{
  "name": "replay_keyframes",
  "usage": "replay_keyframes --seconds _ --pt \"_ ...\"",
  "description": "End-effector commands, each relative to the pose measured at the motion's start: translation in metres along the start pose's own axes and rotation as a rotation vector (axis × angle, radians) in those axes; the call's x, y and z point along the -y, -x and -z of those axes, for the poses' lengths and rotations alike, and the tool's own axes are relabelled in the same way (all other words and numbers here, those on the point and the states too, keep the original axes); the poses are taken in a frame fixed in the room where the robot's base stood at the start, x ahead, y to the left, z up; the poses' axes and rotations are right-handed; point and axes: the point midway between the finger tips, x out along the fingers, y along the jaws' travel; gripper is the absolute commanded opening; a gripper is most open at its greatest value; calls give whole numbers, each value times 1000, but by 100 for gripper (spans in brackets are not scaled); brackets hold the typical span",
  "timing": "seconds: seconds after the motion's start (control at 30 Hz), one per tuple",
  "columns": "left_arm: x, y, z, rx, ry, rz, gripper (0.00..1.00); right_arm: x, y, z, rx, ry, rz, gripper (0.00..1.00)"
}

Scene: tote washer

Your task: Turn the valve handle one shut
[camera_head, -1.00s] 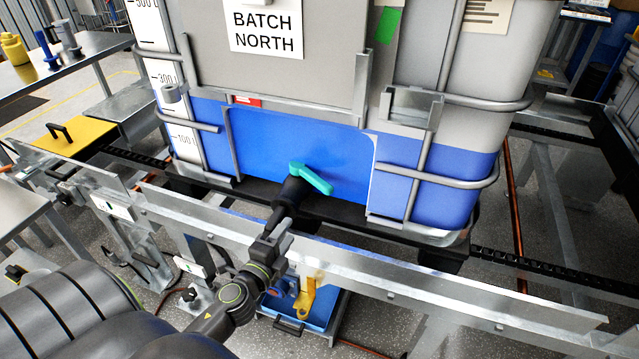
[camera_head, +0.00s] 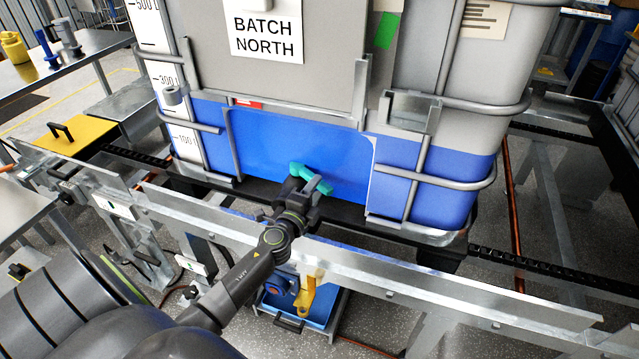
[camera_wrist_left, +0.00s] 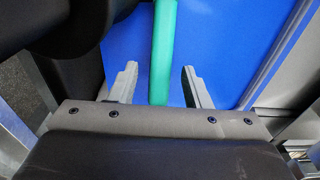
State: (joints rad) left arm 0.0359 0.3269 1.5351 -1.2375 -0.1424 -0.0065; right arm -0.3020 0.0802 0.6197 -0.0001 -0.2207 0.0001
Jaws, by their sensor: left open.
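The valve handle (camera_head: 311,177) is a teal lever on the black outlet at the bottom front of the tank labelled BATCH NORTH. My left gripper (camera_head: 303,188) is at the handle and partly covers it and the outlet. In the left wrist view the teal handle (camera_wrist_left: 163,50) runs between the two fingers of my open left gripper (camera_wrist_left: 160,88), with a gap on each side. The black valve body (camera_wrist_left: 75,35) fills the upper left there. My right gripper is not in view.
The grey tank (camera_head: 330,60) with blue lower part stands in a metal cage. A metal rail (camera_head: 400,272) runs across in front, below my left arm. A blue tray (camera_head: 325,308) and a yellow lever (camera_head: 304,294) are below the rail.

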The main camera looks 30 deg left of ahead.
Motion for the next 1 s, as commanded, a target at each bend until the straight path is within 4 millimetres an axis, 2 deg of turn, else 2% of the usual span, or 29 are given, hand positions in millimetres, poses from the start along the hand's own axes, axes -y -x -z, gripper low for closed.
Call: replay_keyframes --seconds 0.03,0.2,0.6,0.93,1.0 --pt "0 -9 0 0 -1 1 44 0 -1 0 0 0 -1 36" --pt "0 -26 0 0 0 1 44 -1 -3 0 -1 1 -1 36" --pt "0 -32 0 0 0 0 44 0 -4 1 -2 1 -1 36" --pt "0 -32 0 1 0 0 2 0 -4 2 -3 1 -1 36" --pt "0 -32 0 1 0 0 0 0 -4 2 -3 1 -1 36"
